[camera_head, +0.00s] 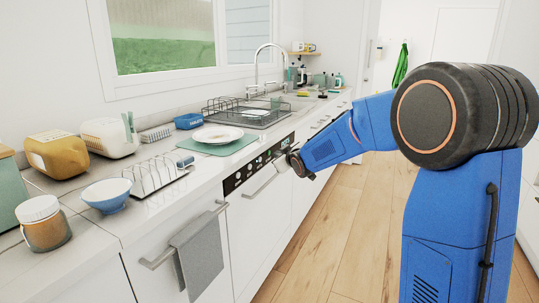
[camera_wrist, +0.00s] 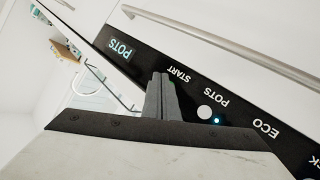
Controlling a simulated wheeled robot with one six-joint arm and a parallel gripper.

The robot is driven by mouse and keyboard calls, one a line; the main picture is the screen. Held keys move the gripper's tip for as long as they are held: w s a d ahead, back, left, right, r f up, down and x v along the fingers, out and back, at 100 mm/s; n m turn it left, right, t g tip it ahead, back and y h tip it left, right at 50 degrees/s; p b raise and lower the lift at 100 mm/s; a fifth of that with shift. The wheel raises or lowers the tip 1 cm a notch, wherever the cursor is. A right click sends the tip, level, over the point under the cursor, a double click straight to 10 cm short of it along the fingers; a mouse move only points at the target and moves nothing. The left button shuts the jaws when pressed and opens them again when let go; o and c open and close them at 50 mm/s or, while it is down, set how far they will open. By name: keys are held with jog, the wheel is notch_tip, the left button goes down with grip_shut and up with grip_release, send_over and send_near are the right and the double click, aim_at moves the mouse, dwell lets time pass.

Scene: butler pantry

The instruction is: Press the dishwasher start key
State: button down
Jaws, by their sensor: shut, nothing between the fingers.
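The dishwasher's black control panel (camera_head: 238,181) runs along the front edge under the counter, with small lit marks on it. In the wrist view the panel (camera_wrist: 262,103) appears upside down, with a lit POTS display and the labels START (camera_wrist: 179,74), POTS and ECO. A round white key (camera_wrist: 205,112) and a small cyan light (camera_wrist: 216,120) show near the POTS label. My gripper (camera_wrist: 160,77) is shut and empty, its tips over the panel beside the START label. The key belonging to START is not visible; the fingers cover that area. Contact cannot be told. The gripper also shows at the panel's right end (camera_head: 293,161).
A dishwasher handle bar (camera_head: 260,186) sits below the panel. A grey towel (camera_head: 198,253) hangs from a nearby handle. The counter holds a plate (camera_head: 217,134), a wire rack (camera_head: 155,178), a bowl (camera_head: 107,195) and jars. The wooden floor (camera_head: 325,220) is clear.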

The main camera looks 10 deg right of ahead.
jog(key=shift+a, duration=0.15)
dwell(0.5)
jog(key=shift+w+a, duration=0.2)
